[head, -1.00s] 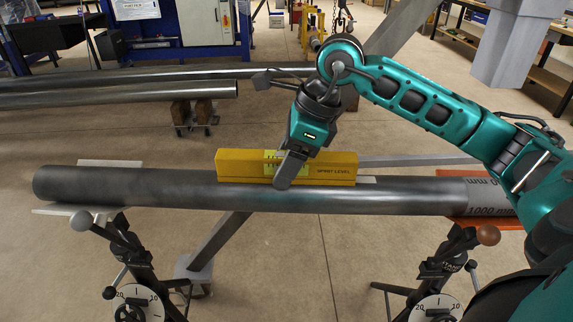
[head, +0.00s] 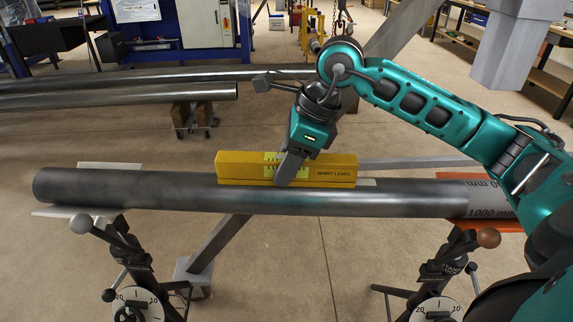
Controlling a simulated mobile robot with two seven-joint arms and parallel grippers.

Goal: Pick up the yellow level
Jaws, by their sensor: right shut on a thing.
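The yellow level (head: 333,171) is a long yellow bar with a bright yellow-green middle section and dark lettering at its right. It lies lengthwise along the top of a dark steel pipe (head: 130,190). My right gripper (head: 284,182) comes down onto the middle of the level and is shut on it. The near finger covers part of the level's front face; the far finger is hidden behind the level. I cannot tell any gap between level and pipe. My left gripper is not in the head view.
The pipe rests on two stands, the left stand (head: 130,255) and the right stand (head: 437,268), with knobs and dials. Other pipes (head: 150,96) lie behind at the left. A blue machine frame (head: 160,53) and a workbench (head: 550,70) stand farther back.

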